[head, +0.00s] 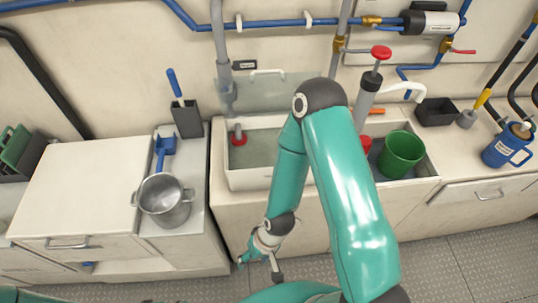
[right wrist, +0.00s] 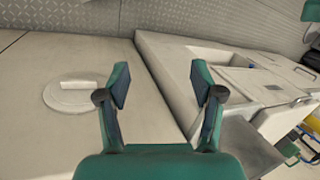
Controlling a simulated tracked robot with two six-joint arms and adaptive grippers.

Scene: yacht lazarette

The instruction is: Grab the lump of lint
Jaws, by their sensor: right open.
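I cannot make out a lump of lint in either view. In the head view my right arm reaches across the middle, and my right gripper (head: 260,266) hangs low in front of the sink cabinet, above the floor. In the right wrist view the same gripper (right wrist: 160,86) is open, with nothing between its two fingers. Beyond the fingers lie pale panels and a seam. My left gripper does not show; only a bit of teal arm shows at the lower left of the head view.
A sink (head: 239,179) sits in the counter behind my right arm, with a green bucket (head: 401,153) at its right. A metal pot (head: 164,205) stands at the left. A blue mug (head: 505,148) is far right. The patterned floor (head: 436,268) at the lower right is clear.

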